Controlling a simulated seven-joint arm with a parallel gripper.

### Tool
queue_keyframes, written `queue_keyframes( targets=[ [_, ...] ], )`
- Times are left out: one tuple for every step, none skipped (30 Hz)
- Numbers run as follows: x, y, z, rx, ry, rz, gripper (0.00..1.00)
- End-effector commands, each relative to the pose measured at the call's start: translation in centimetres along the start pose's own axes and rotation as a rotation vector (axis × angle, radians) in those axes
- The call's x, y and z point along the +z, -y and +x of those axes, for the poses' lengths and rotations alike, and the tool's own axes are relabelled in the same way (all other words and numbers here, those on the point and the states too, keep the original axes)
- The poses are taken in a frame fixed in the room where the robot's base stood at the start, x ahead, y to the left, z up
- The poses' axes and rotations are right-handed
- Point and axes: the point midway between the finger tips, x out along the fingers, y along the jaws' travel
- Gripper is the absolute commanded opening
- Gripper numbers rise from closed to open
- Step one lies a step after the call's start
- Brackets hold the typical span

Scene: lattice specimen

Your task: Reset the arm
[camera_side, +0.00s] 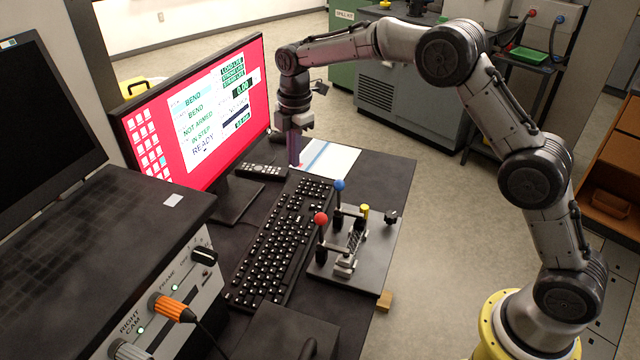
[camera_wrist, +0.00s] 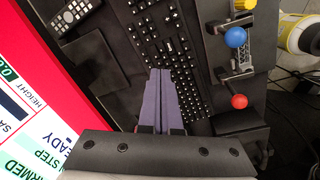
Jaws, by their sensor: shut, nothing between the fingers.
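My gripper (camera_side: 294,150) hangs in the side view in front of the monitor's right part, above the far end of the desk. Its purple fingers point down and are shut together with nothing between them. In the wrist view the closed fingers of my gripper (camera_wrist: 159,78) lie across the view of the keyboard (camera_wrist: 165,40). I cannot tell from the pictures exactly how high the fingertips are above the desk. My arm arches from its yellow base at the lower right over to the gripper.
A monitor (camera_side: 195,120) with a red screen stands left of my gripper. A remote (camera_side: 262,171), a white sheet (camera_side: 328,160) and a keyboard (camera_side: 280,235) lie nearby. A dark fixture plate (camera_side: 375,265) carries a red-knobbed lever (camera_side: 321,218) and a blue-knobbed lever (camera_side: 339,186). A control box (camera_side: 160,300) stands front left.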

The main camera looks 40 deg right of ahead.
Motion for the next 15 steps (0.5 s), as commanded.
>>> queue_keyframes(
  targets=[
    [0.3,-0.1,-2.8,0.045,-0.004,0.005,0.0],
    [0.5,0.2,-4.2,0.065,-0.006,0.009,0.0],
    [0.8,0.7,-6.2,0.091,-0.008,0.013,0.0],
    [1.0,1.3,-7.7,0.11,-0.01,0.016,0.0],
    [1.2,2.0,-9.2,0.127,-0.011,0.019,0.0],
    [1.5,3.0,-10.9,0.151,-0.013,0.028,0.0],
    [1.7,3.8,-12.2,0.167,-0.015,0.04,0.0],
    [1.9,4.6,-13.3,0.182,-0.017,0.055,0.0],
    [2.2,5.8,-14.8,0.203,-0.021,0.079,0.0],
    [2.5,6.8,-15.8,0.218,-0.024,0.1,0.0],
    [2.7,7.8,-16.7,0.231,-0.027,0.121,0.0],
    [3.0,9.2,-17.9,0.25,-0.032,0.154,0.0],
    [3.1,10.3,-18.6,0.263,-0.037,0.181,0.0],
    [3.3,11.4,-19.3,0.276,-0.042,0.209,0.0],
    [3.6,12.9,-20.1,0.293,-0.049,0.248,0.0]
  ],
)
